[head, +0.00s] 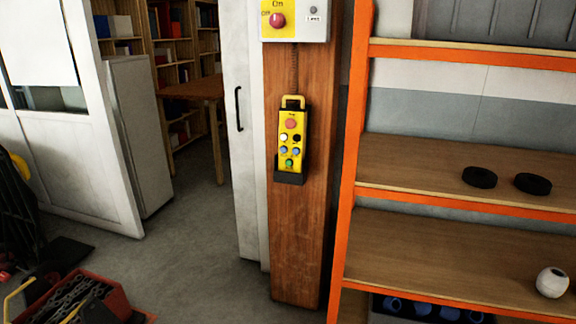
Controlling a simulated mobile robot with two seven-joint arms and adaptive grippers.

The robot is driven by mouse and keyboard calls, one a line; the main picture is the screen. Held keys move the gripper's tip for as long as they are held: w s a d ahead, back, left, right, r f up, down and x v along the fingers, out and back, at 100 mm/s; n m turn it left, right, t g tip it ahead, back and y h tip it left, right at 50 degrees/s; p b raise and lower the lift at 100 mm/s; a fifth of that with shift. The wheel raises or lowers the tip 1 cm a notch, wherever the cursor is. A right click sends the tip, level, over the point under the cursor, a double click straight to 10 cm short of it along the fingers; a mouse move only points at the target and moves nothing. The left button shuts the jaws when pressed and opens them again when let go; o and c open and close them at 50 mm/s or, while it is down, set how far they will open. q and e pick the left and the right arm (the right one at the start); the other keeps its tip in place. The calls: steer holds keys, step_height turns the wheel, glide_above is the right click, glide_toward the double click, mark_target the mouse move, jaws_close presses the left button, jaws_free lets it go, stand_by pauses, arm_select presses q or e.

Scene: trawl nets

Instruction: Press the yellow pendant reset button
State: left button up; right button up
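The yellow pendant (292,118) hangs upright on a wooden post (296,235), its lower end in a dark holder (289,178). Its face carries a red button (291,124) at the top, a white one (284,138) and a black one (297,138) below, then two blue ones, and a green button (289,163) near the bottom. The labels are too small to read, so I cannot tell which one is reset. Neither of my grippers is in view, and nothing touches the pendant.
A yellow and white switch box (295,20) with a red knob is above the pendant. An orange-framed shelf (450,198) stands close on the right, holding black rings and a white round object. A red toolbox (117,302) is at the lower left. The grey floor (195,255) between is clear.

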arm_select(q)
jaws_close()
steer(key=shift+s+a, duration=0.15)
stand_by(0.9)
